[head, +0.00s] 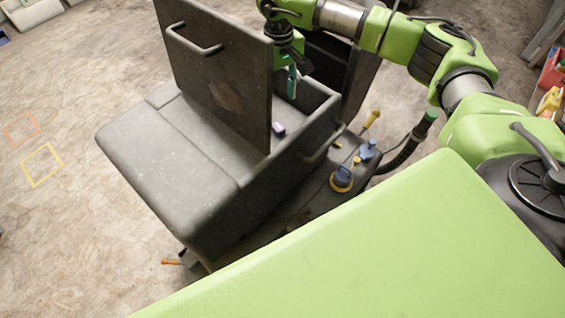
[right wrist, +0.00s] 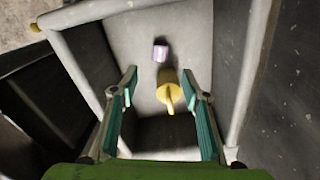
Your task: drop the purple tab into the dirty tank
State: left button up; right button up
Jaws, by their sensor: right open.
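The purple tab (head: 279,128) is inside an open dark grey tank (head: 252,205), near the raised lid; I take this as the dirty tank. In the right wrist view the tab (right wrist: 160,54) lies on the pale inner surface, beyond the fingertips. My right gripper (head: 291,82) points down over the opening, behind the lid. In the wrist view its teal fingers (right wrist: 161,80) are apart with nothing held. The tab is apart from both fingers. My left gripper is not in view.
A yellow piece (right wrist: 168,92) lies inside, in line between the fingers. The upright lid (head: 220,75) with a handle stands beside my right gripper. A blue and yellow cap (head: 343,178) sits on the housing outside. Floor at left is clear, with orange and yellow outlines (head: 42,165).

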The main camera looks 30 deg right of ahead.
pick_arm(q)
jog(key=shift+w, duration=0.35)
pick_arm(e)
notch_tip(320, 180, up, 12)
dwell(0.5)
